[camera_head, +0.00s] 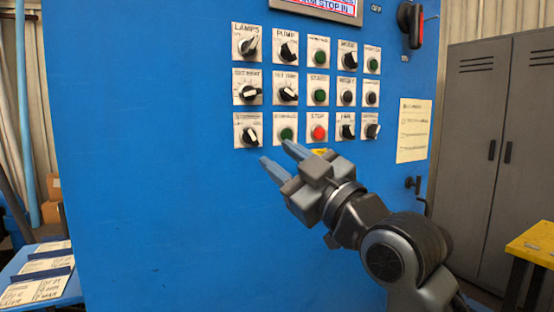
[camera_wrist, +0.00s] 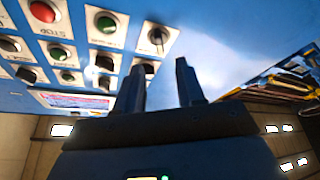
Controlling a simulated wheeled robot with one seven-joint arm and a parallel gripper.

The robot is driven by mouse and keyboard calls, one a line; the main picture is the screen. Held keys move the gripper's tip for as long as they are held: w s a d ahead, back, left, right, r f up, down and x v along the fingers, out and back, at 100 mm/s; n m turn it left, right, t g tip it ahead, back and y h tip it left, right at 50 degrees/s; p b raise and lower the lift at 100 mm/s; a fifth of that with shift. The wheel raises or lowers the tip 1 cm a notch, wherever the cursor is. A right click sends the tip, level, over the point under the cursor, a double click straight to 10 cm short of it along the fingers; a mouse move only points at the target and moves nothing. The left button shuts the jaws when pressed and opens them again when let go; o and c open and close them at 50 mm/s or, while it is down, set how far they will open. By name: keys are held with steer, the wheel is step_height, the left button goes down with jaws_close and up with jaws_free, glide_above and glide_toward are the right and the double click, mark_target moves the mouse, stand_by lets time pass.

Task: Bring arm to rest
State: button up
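My gripper (camera_head: 275,160) is in front of the blue control panel (camera_head: 150,150), just below the bottom row of controls. Its two blue-grey fingers are apart with nothing between them. In the wrist view, my gripper (camera_wrist: 158,85) also shows its fingers spread and empty, with panel controls beyond them. The red stop button (camera_head: 319,133) and a green button (camera_head: 286,134) are just above the fingers in the head view. I cannot tell whether a fingertip touches the panel.
A black-and-red switch (camera_head: 411,22) and a small crank handle (camera_head: 414,184) are at the panel's right side. Grey lockers (camera_head: 490,150) and a yellow-topped stand (camera_head: 535,243) are at the right. A blue table with cards (camera_head: 40,275) is at the lower left.

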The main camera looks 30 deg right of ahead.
stand_by(0.4)
steer(key=s+a+f+m+g+h, duration=0.1)
steer(key=s+f+m+h, duration=0.15)
steer(key=s+f, duration=0.45)
steer(key=s+a+f+m+g+h, duration=0.1)
steer(key=s+f+m, duration=0.3)
steer(key=f, duration=0.5)
steer(key=s+a+f+m+h, duration=0.2)
steer(key=s+f+m, duration=0.3)
steer(key=f, duration=0.4)
steer(key=s+d+f+n+g, duration=0.1)
steer(key=s+f+g, duration=0.1)
steer(key=s, duration=1.1)
steer(key=s+d+f+n+g, duration=0.1)
steer(key=s+f, duration=0.4)
steer(key=s, duration=0.8)
steer(key=shift+s+d+f+g+y, duration=0.15)
steer(key=shift+s+g+y, duration=0.25)
steer(key=shift+g, duration=0.4)
steer(key=shift+w+n, duration=0.1)
steer(key=shift+n, duration=0.15)
